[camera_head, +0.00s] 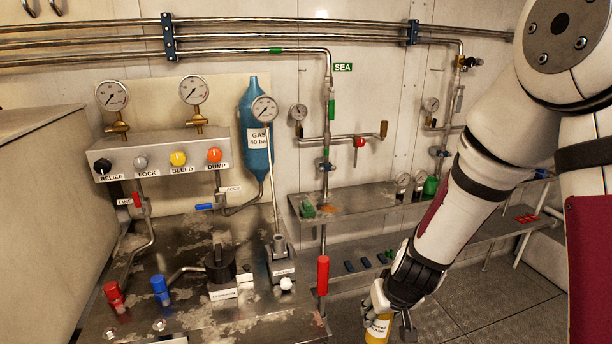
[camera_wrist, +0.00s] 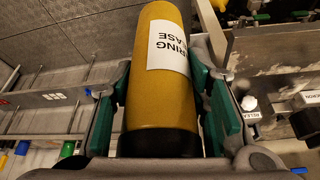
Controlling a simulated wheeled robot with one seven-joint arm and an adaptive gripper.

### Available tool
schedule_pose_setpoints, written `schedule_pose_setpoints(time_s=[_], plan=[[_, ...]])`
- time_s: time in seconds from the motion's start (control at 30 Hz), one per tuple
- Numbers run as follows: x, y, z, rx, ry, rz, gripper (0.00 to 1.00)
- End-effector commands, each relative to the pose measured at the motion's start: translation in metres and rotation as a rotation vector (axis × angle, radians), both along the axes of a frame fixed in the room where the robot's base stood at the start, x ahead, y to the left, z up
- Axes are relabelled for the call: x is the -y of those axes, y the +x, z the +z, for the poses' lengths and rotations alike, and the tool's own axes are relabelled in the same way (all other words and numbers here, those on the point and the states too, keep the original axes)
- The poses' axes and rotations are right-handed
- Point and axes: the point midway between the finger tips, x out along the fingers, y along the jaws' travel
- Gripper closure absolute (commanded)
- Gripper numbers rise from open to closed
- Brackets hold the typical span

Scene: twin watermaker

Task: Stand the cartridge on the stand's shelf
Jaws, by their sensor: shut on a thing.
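The cartridge (camera_head: 377,330) is a yellow cylinder with a white label and a dark end. In the wrist view the cartridge (camera_wrist: 160,90) lies between the green pads of my gripper (camera_wrist: 165,105), its dark end toward the palm. In the head view my gripper (camera_head: 388,312) points down at the bottom edge, so the cartridge's lower part is cut off. It hangs in front of and below the stand's metal shelf (camera_head: 365,200) at the back wall. Its label is only partly readable.
A lower shelf (camera_head: 470,235) carries several small dark and green pieces and red ones. A red-handled lever (camera_head: 323,275) stands left of my gripper, at the workbench's (camera_head: 190,320) edge.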

Motion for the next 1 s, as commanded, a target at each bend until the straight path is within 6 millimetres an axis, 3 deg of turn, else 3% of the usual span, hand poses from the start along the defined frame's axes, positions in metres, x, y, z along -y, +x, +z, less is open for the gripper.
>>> schedule_pose_setpoints(time_s=[0.1, 0.2, 0.63, 0.77, 1.0], plan=[[0.020, 0.004, -0.003, 0.000, 0.001, -0.072, 1.00], [0.027, 0.006, -0.004, 0.000, 0.001, -0.098, 1.00], [0.030, 0.004, -0.011, -0.003, 0.001, -0.102, 1.00], [0.037, -0.002, -0.037, -0.009, 0.004, -0.107, 1.00], [0.038, -0.019, -0.104, -0.009, 0.004, -0.099, 1.00]])
